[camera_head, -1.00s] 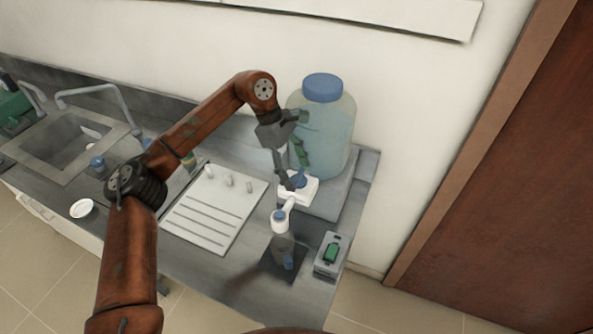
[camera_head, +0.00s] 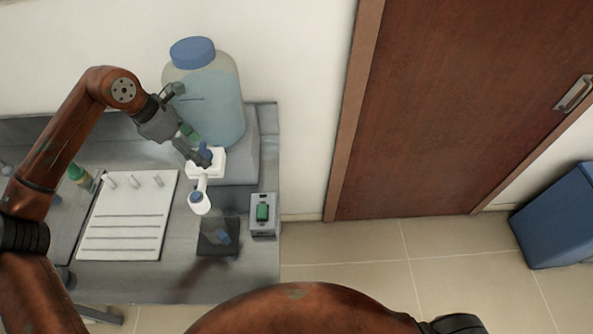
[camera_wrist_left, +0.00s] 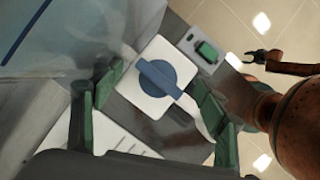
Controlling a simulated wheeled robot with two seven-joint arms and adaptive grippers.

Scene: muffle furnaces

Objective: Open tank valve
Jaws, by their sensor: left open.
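A large clear tank (camera_head: 215,100) with a blue lid stands at the back of the bench. At its front base is a white valve block (camera_head: 193,168) with a blue valve knob (camera_head: 207,153). In the left wrist view the round blue knob (camera_wrist_left: 158,80) has a raised bar lying diagonally across the white block. My left gripper (camera_head: 197,152) is open at the valve, and in the wrist view its green-padded fingers are on either side of the knob, apparently not touching it. My right gripper (camera_wrist_left: 256,58) shows small and far off in the wrist view, with its fingers apart.
Below the valve spout is a clear flask (camera_head: 214,226) on a dark pad. A grey box with a green switch (camera_head: 262,212) stands to its right, and a white rack (camera_head: 128,215) to its left. A wooden door (camera_head: 450,110) and open floor lie right of the bench.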

